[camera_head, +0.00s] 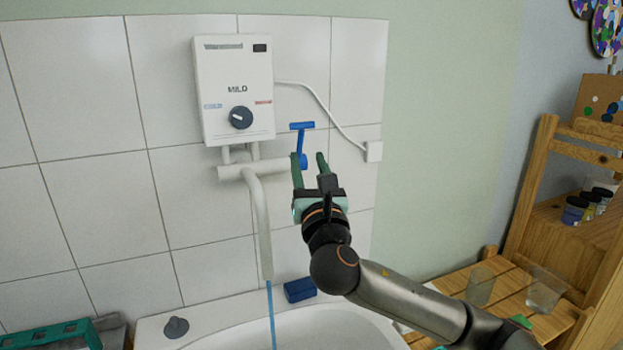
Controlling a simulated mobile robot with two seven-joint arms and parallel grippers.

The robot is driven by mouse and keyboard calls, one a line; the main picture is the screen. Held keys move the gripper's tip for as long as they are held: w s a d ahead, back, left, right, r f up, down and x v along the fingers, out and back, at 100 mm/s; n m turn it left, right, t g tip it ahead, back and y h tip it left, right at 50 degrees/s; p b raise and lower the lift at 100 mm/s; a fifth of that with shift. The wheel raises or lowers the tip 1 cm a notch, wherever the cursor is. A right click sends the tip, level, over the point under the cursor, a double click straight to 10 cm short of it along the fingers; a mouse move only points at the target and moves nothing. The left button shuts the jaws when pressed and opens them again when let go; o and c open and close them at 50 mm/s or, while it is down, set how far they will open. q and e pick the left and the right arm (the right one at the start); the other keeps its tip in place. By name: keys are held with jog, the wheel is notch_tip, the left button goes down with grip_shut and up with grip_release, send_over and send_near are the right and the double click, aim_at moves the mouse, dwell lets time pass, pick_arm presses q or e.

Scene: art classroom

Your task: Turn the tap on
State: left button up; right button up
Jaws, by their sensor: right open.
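The tap has a white pipe body (238,172) under a white water heater (233,90) on the tiled wall. Its long spout (260,225) points down over the white basin (310,325). A thin blue stream of water (271,310) runs from the spout end into the basin. The blue tap handle (301,127) stands upright at the right end of the pipe, with a crossbar on top. My right gripper (309,160) is open, its green fingers pointing up at the lower part of the handle. I cannot tell whether they touch it. My left gripper is not in view.
A blue block (299,290) lies on the basin's back rim, and a grey plug (176,327) at its left. A green rack (52,336) is at the lower left. A wooden shelf (540,190) with jars and clear glasses (544,292) stands at the right.

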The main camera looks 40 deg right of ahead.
jog(key=shift+v, duration=1.45)
